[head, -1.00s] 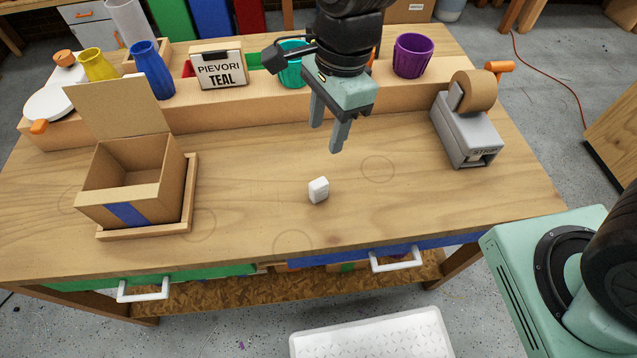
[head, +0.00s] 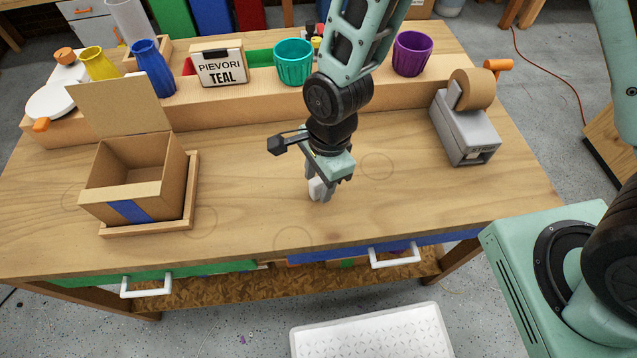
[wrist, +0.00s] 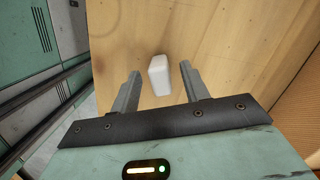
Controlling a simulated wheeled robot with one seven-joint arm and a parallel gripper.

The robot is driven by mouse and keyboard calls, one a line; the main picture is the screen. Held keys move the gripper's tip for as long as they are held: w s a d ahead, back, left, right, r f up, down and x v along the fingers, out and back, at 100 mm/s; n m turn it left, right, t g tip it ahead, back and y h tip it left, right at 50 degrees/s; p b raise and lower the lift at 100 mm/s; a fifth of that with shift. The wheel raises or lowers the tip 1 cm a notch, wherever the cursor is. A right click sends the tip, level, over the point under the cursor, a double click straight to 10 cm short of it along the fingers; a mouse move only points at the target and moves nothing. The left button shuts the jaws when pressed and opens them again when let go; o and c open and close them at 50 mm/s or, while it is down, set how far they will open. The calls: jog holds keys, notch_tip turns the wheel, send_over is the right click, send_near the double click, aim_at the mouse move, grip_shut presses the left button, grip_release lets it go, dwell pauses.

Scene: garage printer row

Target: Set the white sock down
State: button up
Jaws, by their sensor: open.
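A small white block (head: 317,187) with rounded edges stands on the wooden workbench (head: 255,165), near its middle. No sock shows in the frames. My gripper (head: 320,196) points down at the block and is open. In the wrist view the white block (wrist: 159,75) lies between the two spread fingers, with a gap on both sides. In the head view the fingers partly hide it.
An open cardboard box (head: 125,192) sits on a wooden tray at the left. A grey tape dispenser (head: 465,130) stands at the right. Behind, a raised ledge (head: 230,100) holds a teal cup (head: 294,62), a purple cup (head: 413,54) and a sign (head: 220,66).

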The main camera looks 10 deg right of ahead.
jog(key=shift+a+f, duration=0.15)
jog(key=shift+f, duration=0.9)
grip_shut()
jog(key=shift+r, duration=0.15)
